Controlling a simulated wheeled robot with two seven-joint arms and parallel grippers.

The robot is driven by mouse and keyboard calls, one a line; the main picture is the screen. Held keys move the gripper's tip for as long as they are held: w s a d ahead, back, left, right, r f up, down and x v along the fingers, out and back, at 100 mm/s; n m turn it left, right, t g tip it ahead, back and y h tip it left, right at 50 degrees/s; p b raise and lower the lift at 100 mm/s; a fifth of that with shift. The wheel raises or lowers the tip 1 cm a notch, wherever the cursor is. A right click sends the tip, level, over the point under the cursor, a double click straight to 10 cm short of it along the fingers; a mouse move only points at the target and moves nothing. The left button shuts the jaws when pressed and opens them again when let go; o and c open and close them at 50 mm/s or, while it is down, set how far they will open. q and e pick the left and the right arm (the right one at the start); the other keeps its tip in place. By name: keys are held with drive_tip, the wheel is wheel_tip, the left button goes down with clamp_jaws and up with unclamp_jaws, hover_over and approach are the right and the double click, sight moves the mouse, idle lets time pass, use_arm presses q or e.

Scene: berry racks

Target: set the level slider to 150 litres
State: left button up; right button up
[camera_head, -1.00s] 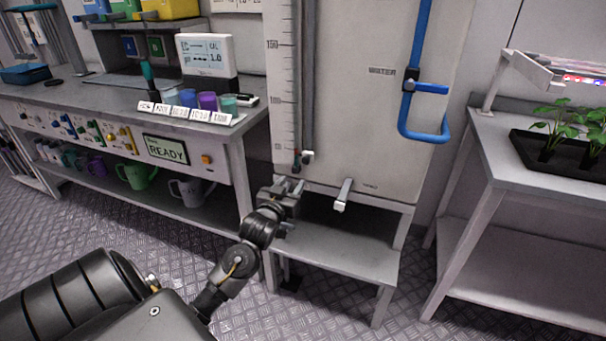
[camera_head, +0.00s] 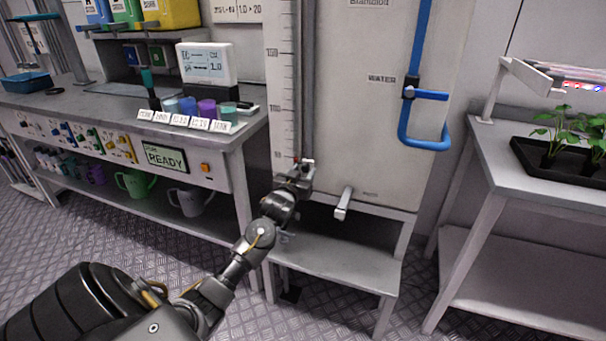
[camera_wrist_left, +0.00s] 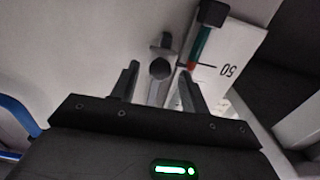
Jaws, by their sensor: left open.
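The white water tank (camera_head: 345,110) has a level scale (camera_head: 281,95) on its left side, marked 150 near the top and 100 lower down. The slider knob (camera_wrist_left: 160,68) sits on its vertical rail (camera_head: 309,80) near the bottom of the scale. In the left wrist view a red pointer (camera_wrist_left: 190,66) lies by the scale's 50 mark (camera_wrist_left: 228,71). My left gripper (camera_head: 298,168) is at the bottom of the rail. Its fingers (camera_wrist_left: 158,82) are open, one on each side of the knob. I cannot tell whether they touch it. My right gripper is not in view.
A blue pipe (camera_head: 422,90) runs down the tank's right side. A small tap (camera_head: 343,203) sticks out below, over a grey stand (camera_head: 340,262). A bench (camera_head: 235,140) with cups and a screen stands left; a plant table (camera_head: 500,165) stands right.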

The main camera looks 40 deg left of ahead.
use_arm(q)
clamp_jaws()
idle(0.3)
drive_tip(key=shift+r, duration=0.1)
